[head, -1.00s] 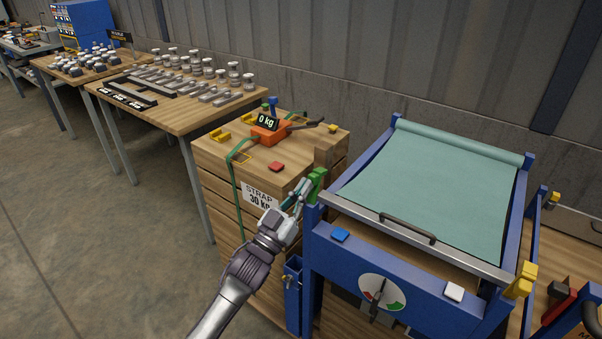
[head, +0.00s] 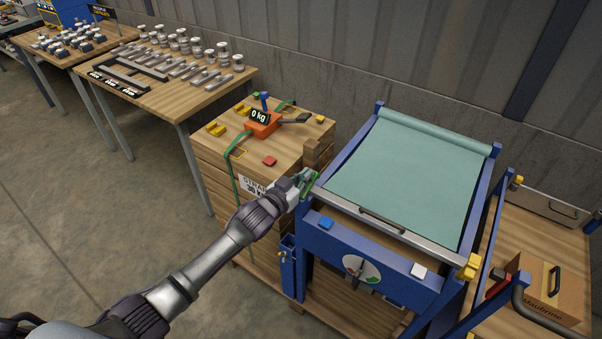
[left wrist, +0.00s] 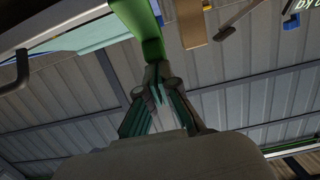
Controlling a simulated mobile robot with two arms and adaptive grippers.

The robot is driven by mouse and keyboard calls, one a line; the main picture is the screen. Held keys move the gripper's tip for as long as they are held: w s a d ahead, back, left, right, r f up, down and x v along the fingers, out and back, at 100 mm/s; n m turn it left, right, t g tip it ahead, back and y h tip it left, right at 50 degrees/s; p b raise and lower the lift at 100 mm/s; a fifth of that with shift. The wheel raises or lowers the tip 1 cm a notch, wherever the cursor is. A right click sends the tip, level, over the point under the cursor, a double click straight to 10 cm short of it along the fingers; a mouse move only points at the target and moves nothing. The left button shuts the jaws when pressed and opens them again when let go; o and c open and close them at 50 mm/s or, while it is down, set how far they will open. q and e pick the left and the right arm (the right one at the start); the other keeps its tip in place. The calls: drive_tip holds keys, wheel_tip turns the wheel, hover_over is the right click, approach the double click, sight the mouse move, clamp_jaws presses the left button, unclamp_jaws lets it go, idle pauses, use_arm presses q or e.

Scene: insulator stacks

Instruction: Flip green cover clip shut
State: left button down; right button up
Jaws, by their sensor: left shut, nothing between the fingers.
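The green clip (head: 310,187) sits at the left front corner of the blue frame (head: 318,222), at the end of the grey front bar (head: 345,207). The teal cover (head: 405,170) is spread over the frame behind that bar. My left gripper (head: 301,181) is at the clip, shut and empty, and hides part of it. In the left wrist view the closed fingertips (left wrist: 155,88) meet the lower end of the green clip (left wrist: 150,40); whether they press on it I cannot tell. A yellow clip (head: 468,267) is at the bar's right end. My right gripper is out of view.
A wooden crate (head: 215,160) with a green strap and an orange tensioner (head: 262,124) stands just left of the frame. Blue (head: 326,223) and white (head: 419,270) buttons and a dial (head: 361,269) are on the frame's front. A cardboard box (head: 540,285) lies right.

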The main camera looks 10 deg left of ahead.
use_arm(q)
drive_tip(key=shift+w+d+f, duration=0.1)
drive_tip(key=shift+w, duration=0.25)
drive_tip(key=shift+w+d+r+g+p, duration=0.1)
drive_tip(key=shift+w+r+g+p, duration=0.2)
drive_tip(key=shift+p, duration=0.6)
drive_tip(key=shift+w+d+f+g+y, duration=0.15)
drive_tip(key=shift+w+f+g+y, duration=0.15)
drive_tip(key=shift+f, duration=0.35)
drive_tip(key=shift+w+d+f+b, duration=0.15)
drive_tip(key=shift+w+f+b, duration=0.3)
drive_tip(key=shift+w+b, duration=0.05)
drive_tip(key=shift+r, duration=0.15)
